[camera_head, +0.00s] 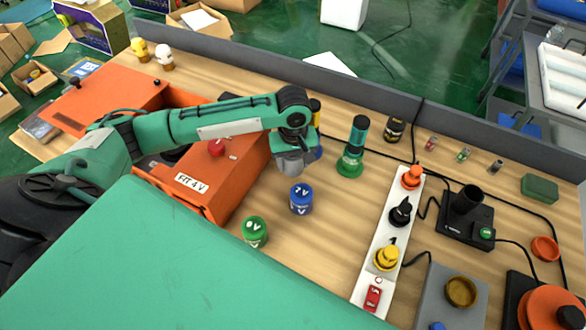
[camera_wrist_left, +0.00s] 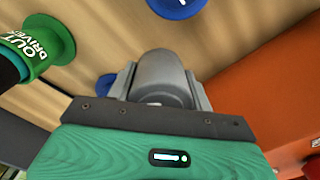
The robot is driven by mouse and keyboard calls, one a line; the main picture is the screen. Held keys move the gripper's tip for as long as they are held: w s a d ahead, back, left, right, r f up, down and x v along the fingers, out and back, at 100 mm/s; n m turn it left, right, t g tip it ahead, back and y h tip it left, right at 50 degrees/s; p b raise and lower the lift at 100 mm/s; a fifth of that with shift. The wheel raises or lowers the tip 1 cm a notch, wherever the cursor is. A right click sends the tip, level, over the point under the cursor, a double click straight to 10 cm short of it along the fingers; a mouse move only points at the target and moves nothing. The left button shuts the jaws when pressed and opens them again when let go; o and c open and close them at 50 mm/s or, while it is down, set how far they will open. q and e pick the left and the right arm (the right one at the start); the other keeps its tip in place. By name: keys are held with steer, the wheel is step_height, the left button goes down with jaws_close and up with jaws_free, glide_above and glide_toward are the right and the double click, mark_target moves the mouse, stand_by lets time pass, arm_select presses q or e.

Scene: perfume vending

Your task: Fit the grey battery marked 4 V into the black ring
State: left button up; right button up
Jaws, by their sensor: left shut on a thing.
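My left gripper (camera_head: 293,165) is over the table between the orange box and the green-based driver. It is shut on a grey rounded thing, which looks like the grey battery (camera_wrist_left: 165,75), between its fingers in the left wrist view. No marking on it is readable. A black ring-like piece (camera_head: 400,213) sits in the middle of the white strip (camera_head: 371,262), between an orange one (camera_head: 412,177) and a yellow one (camera_head: 387,257). I cannot tell for sure that it is the black ring. My right gripper is not in view.
The orange box (camera_head: 218,197) is labelled FIT 4 V. A blue battery (camera_head: 301,199) and a green battery (camera_head: 255,232) stand in front. A green-based driver (camera_head: 352,150) stands right of the gripper. A black device with a tube (camera_head: 467,200) stands right of the strip.

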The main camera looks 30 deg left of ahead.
mark_target(293, 171)
arm_select(q)
steer(key=shift+f+p, duration=0.3)
steer(key=shift+f, duration=1.9)
steer(key=o, duration=1.2)
steer(key=shift+f, duration=0.1)
